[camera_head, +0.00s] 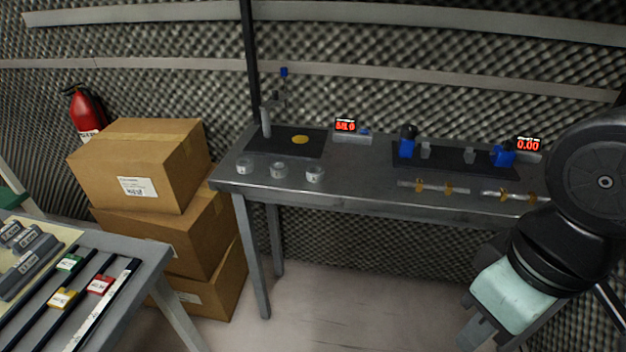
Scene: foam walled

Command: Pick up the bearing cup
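Several small items stand on the grey metal table. Three short, round, grey-white cups stand in a row at its front left: a left cup (244,166), a middle cup (278,170) and a right cup (315,173). Labels are too small to read, so I cannot tell which is the bearing cup. My gripper (474,328) hangs at the lower right, in front of the table and well away from the cups. Its fingers are partly hidden and cut by the frame, so its opening does not show.
The table (350,190) carries a stand on a dark mat with a yellow disc (300,139), red displays (345,126), blue devices (407,148) and metal shafts (440,187). Stacked cardboard boxes (140,160) stand left; another bench (150,262) is lower left. Open floor (340,315) lies in front.

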